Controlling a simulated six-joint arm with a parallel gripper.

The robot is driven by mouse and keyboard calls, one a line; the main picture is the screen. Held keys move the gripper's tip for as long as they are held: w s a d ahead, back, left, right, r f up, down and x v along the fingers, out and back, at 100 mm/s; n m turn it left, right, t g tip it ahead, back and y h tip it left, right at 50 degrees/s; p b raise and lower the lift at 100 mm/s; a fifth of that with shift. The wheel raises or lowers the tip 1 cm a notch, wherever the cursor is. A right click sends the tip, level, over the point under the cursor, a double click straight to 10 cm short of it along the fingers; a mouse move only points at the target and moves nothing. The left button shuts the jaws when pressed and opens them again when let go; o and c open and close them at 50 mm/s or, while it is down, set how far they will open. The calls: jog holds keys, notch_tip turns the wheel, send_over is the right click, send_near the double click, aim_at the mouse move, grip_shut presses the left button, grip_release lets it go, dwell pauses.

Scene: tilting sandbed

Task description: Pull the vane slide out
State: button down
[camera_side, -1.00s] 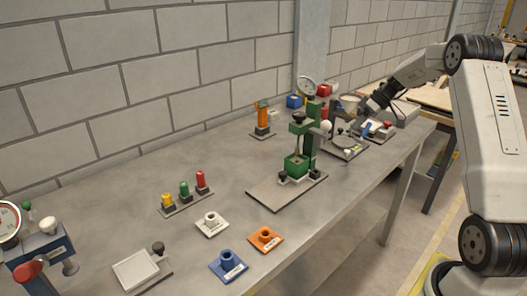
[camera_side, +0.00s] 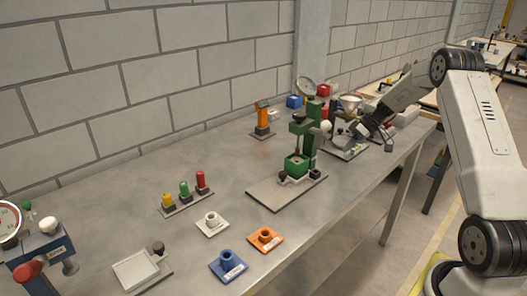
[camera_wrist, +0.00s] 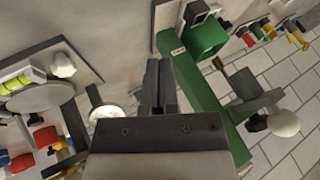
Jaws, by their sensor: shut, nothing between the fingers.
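My gripper (camera_side: 358,131) is over the far right part of the bench, just right of the green column stand (camera_side: 310,130). In the wrist view my gripper (camera_wrist: 159,112) has its fingers together with nothing between them. The green column (camera_wrist: 190,80) runs close by on their right, with a white ball knob (camera_wrist: 284,122) beyond. A base plate (camera_wrist: 50,85) with a grey disc, a bubble level (camera_wrist: 22,80) and a white knob (camera_wrist: 63,64) lies to their left. I cannot tell which part is the vane slide.
Red and blue parts (camera_wrist: 45,138) lie at the wrist view's lower left. A white bowl (camera_side: 350,103) and an orange post (camera_side: 263,118) stand farther back. Coloured bases, including a blue one (camera_side: 228,265), are on the near bench.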

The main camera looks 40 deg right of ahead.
aim_at(317, 174)
jog(key=x, duration=0.6)
jog(key=shift+w+a+f, duration=0.1)
jog(key=shift+a+f, duration=0.1)
jog(key=shift+f, duration=0.05)
jog(key=shift+w+a+f, duration=0.1)
jog(key=shift+a, duration=1.95)
jog(key=shift+a, duration=2)
jog(key=shift+d, duration=0.1)
